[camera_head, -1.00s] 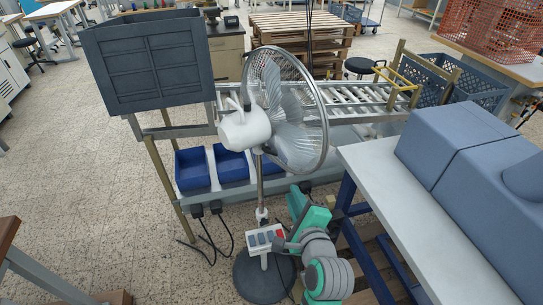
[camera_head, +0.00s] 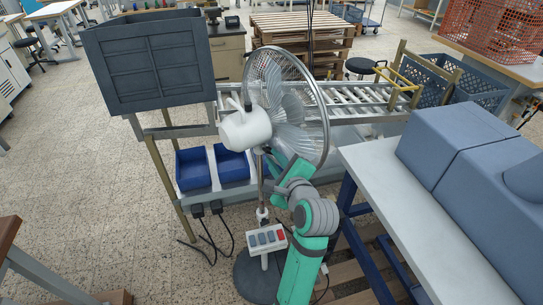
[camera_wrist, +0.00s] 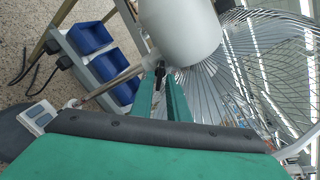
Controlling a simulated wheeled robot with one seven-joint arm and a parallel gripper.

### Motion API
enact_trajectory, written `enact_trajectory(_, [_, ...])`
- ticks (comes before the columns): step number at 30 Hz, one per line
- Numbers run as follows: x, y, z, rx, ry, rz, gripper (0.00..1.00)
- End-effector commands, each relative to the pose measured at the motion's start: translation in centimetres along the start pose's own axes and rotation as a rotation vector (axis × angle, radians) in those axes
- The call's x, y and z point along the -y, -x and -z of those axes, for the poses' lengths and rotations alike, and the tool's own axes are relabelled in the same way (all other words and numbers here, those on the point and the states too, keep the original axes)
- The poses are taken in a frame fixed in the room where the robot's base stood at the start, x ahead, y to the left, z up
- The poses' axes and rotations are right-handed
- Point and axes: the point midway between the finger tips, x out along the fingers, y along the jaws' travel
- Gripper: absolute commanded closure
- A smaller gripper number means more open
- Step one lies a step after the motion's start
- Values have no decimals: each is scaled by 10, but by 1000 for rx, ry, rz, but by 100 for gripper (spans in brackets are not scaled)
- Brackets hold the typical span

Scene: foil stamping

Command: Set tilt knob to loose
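The standing fan has a white motor housing (camera_head: 245,128) and a wire cage, on a metal pole. In the wrist view the housing (camera_wrist: 180,30) fills the top middle. A small dark tilt knob (camera_wrist: 160,74) shows just under it, where the pole meets the head. My gripper (camera_wrist: 161,80) has its two green fingers apart, with the knob between or just beyond their tips; I cannot tell whether they touch it. In the head view my gripper (camera_head: 274,156) is at the fan's neck, and the knob is too small to make out.
The wire cage (camera_wrist: 260,75) is close on the right of my fingers. The fan's button box (camera_head: 266,239) and round base (camera_head: 252,278) are below. A grey-topped table (camera_head: 385,180) stands right of my arm. Blue bins (camera_head: 193,168) sit behind the pole.

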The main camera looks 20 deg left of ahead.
Motion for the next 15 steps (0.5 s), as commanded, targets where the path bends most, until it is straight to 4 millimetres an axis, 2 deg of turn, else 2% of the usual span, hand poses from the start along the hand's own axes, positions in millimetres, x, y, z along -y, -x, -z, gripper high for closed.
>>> enact_trajectory(6, [0, -21, 0, 0, 0, 1, 85])
enact_trajectory(15, [0, -24, 0, 0, 1, 1, 85])
